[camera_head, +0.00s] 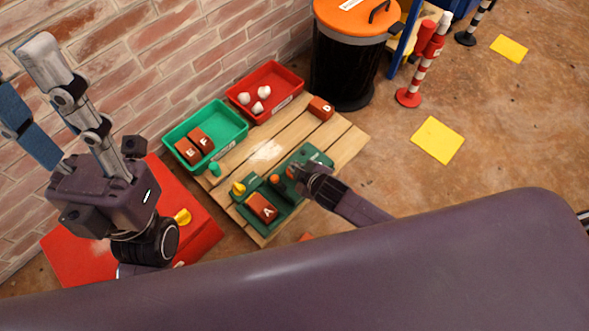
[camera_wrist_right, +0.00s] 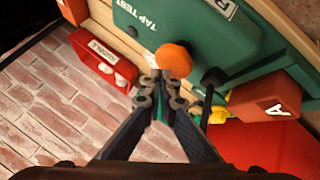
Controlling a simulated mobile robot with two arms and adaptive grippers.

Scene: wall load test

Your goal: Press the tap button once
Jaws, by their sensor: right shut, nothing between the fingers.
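The green tap test box (camera_head: 318,155) lies on the wooden pallet, and its "TAP TEST" label shows in the right wrist view (camera_wrist_right: 190,25). Its round orange button (camera_wrist_right: 173,57) stands just beyond my right fingertips in that view. I cannot tell whether they touch. My right gripper (camera_wrist_right: 158,82) is shut and empty. In the head view the right gripper (camera_head: 293,171) reaches over the box from the right and hides part of it. An orange knob (camera_head: 275,180) shows left of its tips. My left gripper (camera_head: 45,95) is at the far left by the brick wall, away from the box.
Block A (camera_head: 261,207) sits in a green holder beside the box, with a yellow piece (camera_head: 238,188) near it. A green bin (camera_head: 225,115) with two blocks and a red bin (camera_head: 290,82) with white balls stand behind. Block D (camera_head: 320,108) and a black barrel (camera_head: 345,65) are at the back.

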